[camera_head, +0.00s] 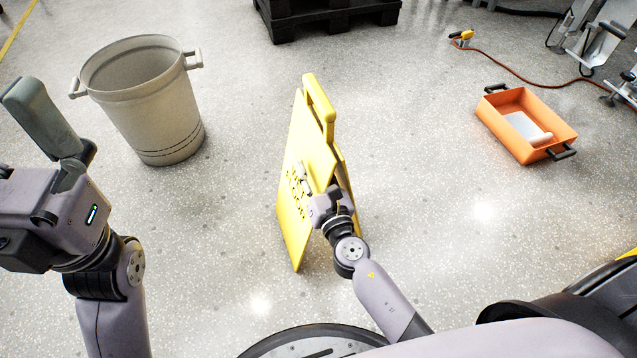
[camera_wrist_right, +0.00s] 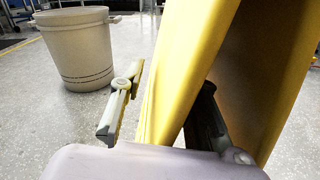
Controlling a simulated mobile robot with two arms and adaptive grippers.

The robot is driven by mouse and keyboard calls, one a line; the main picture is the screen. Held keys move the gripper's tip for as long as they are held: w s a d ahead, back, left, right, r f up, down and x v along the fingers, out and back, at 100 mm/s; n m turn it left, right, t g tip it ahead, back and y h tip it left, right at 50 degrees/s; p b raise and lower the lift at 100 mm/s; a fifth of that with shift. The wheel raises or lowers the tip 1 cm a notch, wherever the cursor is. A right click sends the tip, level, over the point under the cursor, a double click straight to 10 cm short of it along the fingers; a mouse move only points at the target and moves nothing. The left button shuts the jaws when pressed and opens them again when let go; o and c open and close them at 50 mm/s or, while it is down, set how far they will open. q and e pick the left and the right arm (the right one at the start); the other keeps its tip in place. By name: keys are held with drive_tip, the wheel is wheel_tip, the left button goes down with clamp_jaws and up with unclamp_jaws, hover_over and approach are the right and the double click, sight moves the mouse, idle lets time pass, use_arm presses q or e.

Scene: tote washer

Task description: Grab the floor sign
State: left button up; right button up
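The yellow floor sign (camera_head: 306,150) stands upright on the floor as an A-frame in the middle of the head view, with a handle on top and dark lettering on its left panel. It also fills much of the right wrist view (camera_wrist_right: 195,50). My right gripper (camera_head: 318,188) is at the sign's near side edge. In the right wrist view, its fingers (camera_wrist_right: 165,112) straddle one panel, one outside and one between the panels; a gap shows beside the outer finger. My left gripper (camera_head: 45,120) is at the far left, away from the sign; only one finger shows clearly.
A large beige bin (camera_head: 150,105) with side handles stands left of the sign. An orange tray (camera_head: 530,127) with a white object inside lies at the right. A black pallet (camera_head: 325,15) is at the back.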

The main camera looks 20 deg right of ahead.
clamp_jaws()
idle(0.9)
drive_tip(key=shift+r, duration=0.15)
